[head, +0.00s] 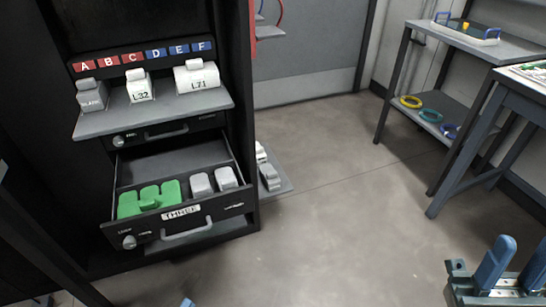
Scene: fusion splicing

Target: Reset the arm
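Only a small blue tip of my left gripper (187,302) shows at the bottom edge of the head view, left of centre. The rest of it is cut off, so its opening and anything in it are hidden. It appears below the open drawer and apart from it.
A black cabinet at the left has an open drawer (168,167) holding green and grey pieces. A shelf (160,108) above carries grey and white blocks. Tables stand at right; the floor (330,215) is clear.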

